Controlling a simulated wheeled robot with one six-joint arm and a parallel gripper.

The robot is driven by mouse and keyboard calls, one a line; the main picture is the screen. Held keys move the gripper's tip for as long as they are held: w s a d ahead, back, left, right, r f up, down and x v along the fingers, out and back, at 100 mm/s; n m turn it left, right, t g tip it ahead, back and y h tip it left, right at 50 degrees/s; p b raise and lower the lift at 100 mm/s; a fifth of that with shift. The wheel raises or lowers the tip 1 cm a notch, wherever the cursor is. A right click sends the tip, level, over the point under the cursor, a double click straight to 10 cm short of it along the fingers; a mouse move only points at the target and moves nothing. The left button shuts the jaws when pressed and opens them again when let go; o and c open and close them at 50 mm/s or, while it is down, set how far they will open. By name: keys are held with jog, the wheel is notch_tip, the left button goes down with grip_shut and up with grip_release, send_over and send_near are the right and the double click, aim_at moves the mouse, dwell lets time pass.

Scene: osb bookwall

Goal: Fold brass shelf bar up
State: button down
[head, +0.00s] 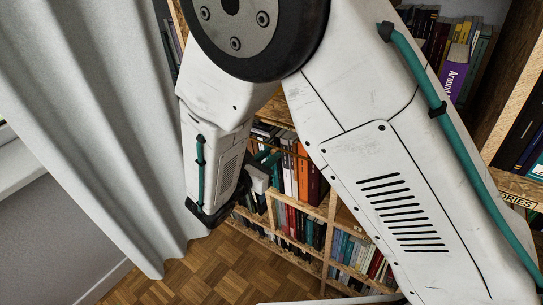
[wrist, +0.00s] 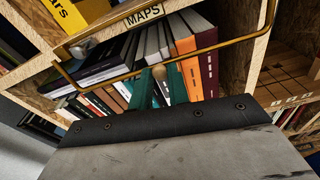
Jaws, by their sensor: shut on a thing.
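The brass shelf bar (wrist: 205,53) is a thin golden rod in the wrist view, with a bent end at the left. It runs across the front of a row of books, below the MAPS label. My gripper (wrist: 156,74) has teal fingers, shut on the bar near the middle of its long run. The fingers hide a short piece of the bar. In the head view my gripper (head: 268,158) is at the bookshelf, partly hidden by my arm, and the bar is too small to make out clearly there.
Books (wrist: 190,62) stand and lean close behind the bar. The wooden shelf board with the MAPS label (wrist: 143,16) is just above. In the head view a grey curtain (head: 85,120) hangs at the left, and parquet floor (head: 215,265) is clear below.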

jog(key=r+g+y, duration=0.1)
jog(key=g, duration=0.1)
jog(key=s+a+r+g+y, duration=0.1)
jog(key=shift+s+a+r+g, duration=0.1)
jog(key=shift+r+g, duration=0.05)
jog(key=shift+g, duration=0.25)
jog(key=c, duration=1.3)
grip_release()
jog(key=shift+c, duration=0.2)
send_near(273, 152)
jog(key=shift+v, duration=0.95)
jog(key=shift+r, duration=0.15)
